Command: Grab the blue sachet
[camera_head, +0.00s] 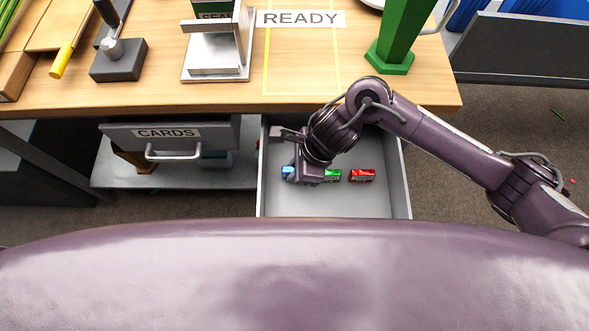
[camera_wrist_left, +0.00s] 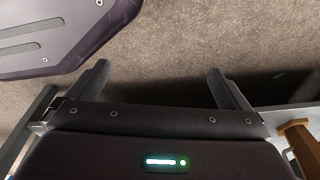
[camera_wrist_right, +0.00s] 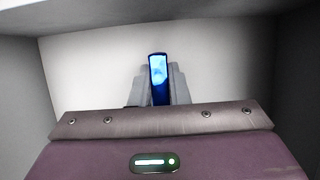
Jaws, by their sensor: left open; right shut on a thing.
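The blue sachet (camera_head: 287,171) lies in the open drawer at the left of a row, partly hidden by my right gripper (camera_head: 296,176) in the head view. In the right wrist view the blue sachet (camera_wrist_right: 158,75) stands on edge between the fingers of my right gripper (camera_wrist_right: 158,88), which is shut on it. A green sachet (camera_head: 332,175) and a red sachet (camera_head: 362,175) lie to the right in the same drawer. My left gripper (camera_wrist_left: 160,85) is open and empty above the carpet in the left wrist view; it is not seen in the head view.
The open drawer (camera_head: 405,185) has grey walls close around my right gripper. Left of it is a closed drawer marked CARDS (camera_head: 170,133). The wooden tabletop (camera_head: 300,80) overhangs behind, holding a metal sealer (camera_head: 215,60), a READY label (camera_head: 302,18) and a green stand (camera_head: 398,40).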

